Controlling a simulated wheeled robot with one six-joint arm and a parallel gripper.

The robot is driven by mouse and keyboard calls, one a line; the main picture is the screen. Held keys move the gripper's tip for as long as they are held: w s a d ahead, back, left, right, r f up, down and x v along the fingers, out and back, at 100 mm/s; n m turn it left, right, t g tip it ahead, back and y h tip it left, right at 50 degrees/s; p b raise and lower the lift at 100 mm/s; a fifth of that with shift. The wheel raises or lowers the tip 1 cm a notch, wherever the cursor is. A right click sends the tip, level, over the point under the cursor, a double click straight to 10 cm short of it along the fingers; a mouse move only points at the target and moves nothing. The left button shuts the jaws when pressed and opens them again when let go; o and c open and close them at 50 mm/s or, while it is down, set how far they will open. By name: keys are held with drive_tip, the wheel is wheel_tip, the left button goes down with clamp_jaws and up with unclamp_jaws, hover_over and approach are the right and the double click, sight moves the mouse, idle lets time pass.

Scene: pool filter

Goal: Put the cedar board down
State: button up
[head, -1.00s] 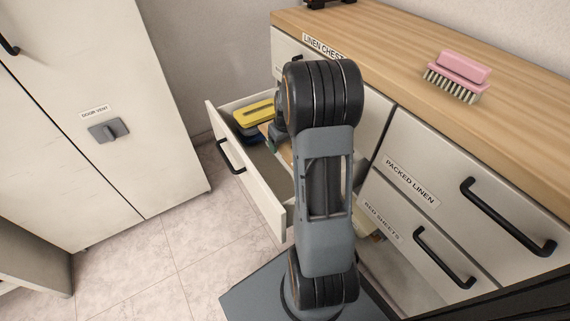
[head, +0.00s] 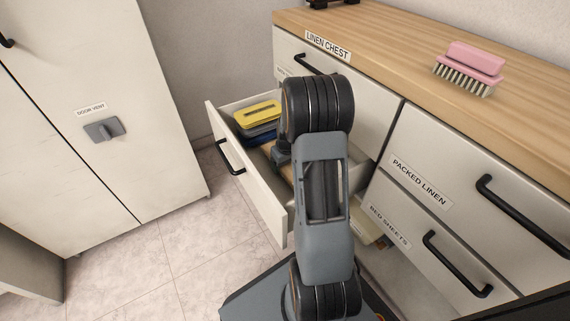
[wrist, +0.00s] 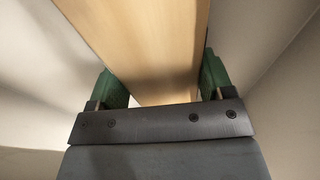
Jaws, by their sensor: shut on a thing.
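The cedar board (wrist: 150,40), a long pale-brown plank, fills the middle of the wrist view between the two green fingers of my gripper (wrist: 162,85). The gripper is shut on it. Pale walls show on both sides of the board. In the head view a small tan part of the board (head: 288,172) shows beside my arm, inside the open drawer (head: 243,182) of the linen chest. My arm hides most of the board and gripper there, so I cannot tell whether the board touches the drawer floor.
A yellow item (head: 257,113) lies on dark blue ones at the drawer's far end. A pink brush (head: 470,66) stands on the wooden chest top (head: 400,50). A white cabinet (head: 90,160) with a grey door-vent knob stands left, with tiled floor (head: 160,255) between.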

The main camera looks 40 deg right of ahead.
sight(287, 166)
drive_tip(key=shift+f, duration=0.15)
drive_tip(key=o, duration=1.1)
wheel_tip(287, 166, up, 12)
drive_tip(key=s+p, duration=0.2)
drive_tip(key=p, duration=0.3)
drive_tip(key=shift+n+t, duration=0.3)
drive_tip(key=shift+t, duration=0.1)
drive_tip(key=s+a+r, duration=0.3)
drive_tip(key=s+a, duration=0.1)
drive_tip(key=a, duration=0.2)
drive_tip(key=s+a+r, duration=0.3)
drive_tip(key=s+a, duration=0.2)
drive_tip(key=a, duration=0.2)
drive_tip(key=s+a+r, duration=0.3)
drive_tip(key=s+a, duration=0.1)
drive_tip(key=a, duration=0.2)
drive_tip(key=shift+s+a+r, duration=0.3)
drive_tip(key=shift+s, duration=0.05)
